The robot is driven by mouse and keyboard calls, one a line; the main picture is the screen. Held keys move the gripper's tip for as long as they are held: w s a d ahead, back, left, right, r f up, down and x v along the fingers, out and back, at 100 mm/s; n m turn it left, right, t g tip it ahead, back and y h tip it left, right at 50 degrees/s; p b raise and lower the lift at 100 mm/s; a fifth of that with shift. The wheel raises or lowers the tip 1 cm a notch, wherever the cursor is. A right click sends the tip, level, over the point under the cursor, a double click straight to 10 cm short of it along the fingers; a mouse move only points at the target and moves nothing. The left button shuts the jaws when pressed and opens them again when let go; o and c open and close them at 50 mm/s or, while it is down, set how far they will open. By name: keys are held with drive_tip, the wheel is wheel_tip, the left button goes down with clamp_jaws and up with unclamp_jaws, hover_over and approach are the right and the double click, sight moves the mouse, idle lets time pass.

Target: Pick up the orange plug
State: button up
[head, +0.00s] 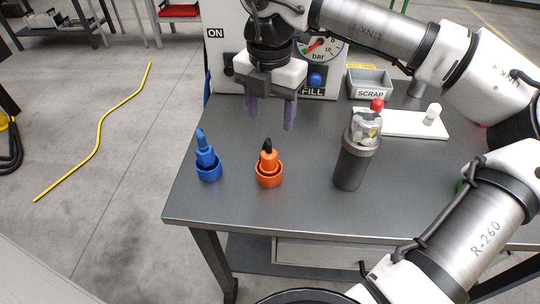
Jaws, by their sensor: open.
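The orange plug (268,158) stands upright on the table, with a black tip on top and its base in a round orange ring or cup (268,180). A similar blue plug (204,152) stands to its left in a blue cup (209,173). My gripper (270,115) hangs above and behind the orange plug, pointing down. Its two purple-grey fingers are apart with nothing between them. The fingers do not appear to touch the plug.
The grey table (310,207) has a dark cylinder (349,168) with a clear top to the right. Behind are a white panel with a gauge (320,48), a SCRAP bin (370,85) and a white board (400,124) with red and white knobs. The table's front left is bare.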

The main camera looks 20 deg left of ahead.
sight(269, 143)
wheel_tip(269, 143, down, 5)
drive_tip(key=shift+s+r, duration=0.1)
drive_tip(key=shift+s+f+p, duration=0.2)
drive_tip(key=shift+f+p, duration=0.45)
drive_tip(key=shift+f, duration=0.75)
drive_tip(key=shift+s+f+p, duration=0.15)
drive_tip(key=shift+f+p, duration=0.45)
drive_tip(key=shift+f, duration=0.75)
drive_tip(key=shift+c, duration=0.4)
drive_tip(key=c, duration=1.1)
drive_tip(key=shift+o, duration=0.2)
drive_tip(key=shift+r, duration=0.15)
